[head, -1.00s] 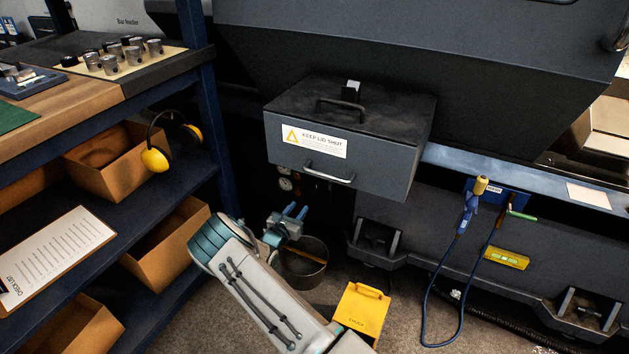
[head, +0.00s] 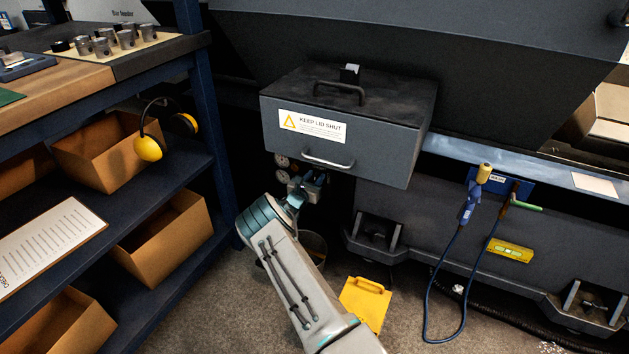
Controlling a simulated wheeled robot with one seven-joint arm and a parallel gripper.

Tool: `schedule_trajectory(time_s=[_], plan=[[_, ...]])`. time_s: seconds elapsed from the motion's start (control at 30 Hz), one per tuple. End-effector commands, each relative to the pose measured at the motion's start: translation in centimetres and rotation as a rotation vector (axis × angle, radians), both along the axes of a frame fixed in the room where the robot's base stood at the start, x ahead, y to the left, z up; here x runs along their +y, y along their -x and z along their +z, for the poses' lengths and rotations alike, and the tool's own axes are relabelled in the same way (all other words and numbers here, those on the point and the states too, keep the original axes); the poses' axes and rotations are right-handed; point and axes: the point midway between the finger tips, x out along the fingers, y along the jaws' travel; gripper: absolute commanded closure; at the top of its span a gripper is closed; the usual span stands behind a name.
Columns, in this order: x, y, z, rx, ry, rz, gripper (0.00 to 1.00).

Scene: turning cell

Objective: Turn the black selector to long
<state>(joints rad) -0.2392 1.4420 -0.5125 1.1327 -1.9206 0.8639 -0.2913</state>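I cannot make out a black selector for certain in the head view. Two small round gauges (head: 282,161) show in the dark recess under the grey lidded box (head: 340,125). My gripper (head: 318,180) is just under the box's front left part, to the right of the gauges, and points away from me into the recess. Its fingertips are in shadow and partly hidden by its own body, so I cannot tell whether it is open or what it touches. Anything straight behind it is hidden.
The box, with a front handle (head: 328,161), overhangs my gripper closely. A blue shelf post (head: 213,150) stands left. A bucket (head: 314,243) is partly behind my arm.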

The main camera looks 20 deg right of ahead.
Motion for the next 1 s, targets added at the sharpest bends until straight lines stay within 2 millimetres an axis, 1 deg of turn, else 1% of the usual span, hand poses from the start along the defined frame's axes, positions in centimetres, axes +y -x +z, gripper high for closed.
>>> schedule_trajectory(time_s=[0.2, 0.23, 0.33, 0.37, 0.73, 1.0], plan=[[-0.01, -0.04, 0.01, 0.001, -0.001, 0.000, 0.66], [0.00, -0.03, 0.01, 0.000, 0.000, 0.000, 0.69], [-0.01, -0.02, 0.01, 0.000, 0.000, 0.000, 0.97], [-0.01, -0.02, 0.01, 0.000, 0.000, 0.000, 1.00], [-0.07, 0.04, 0.02, -0.023, -0.023, 0.000, 1.00], [-0.29, 0.25, 0.00, -0.130, -0.129, 0.000, 1.00]])
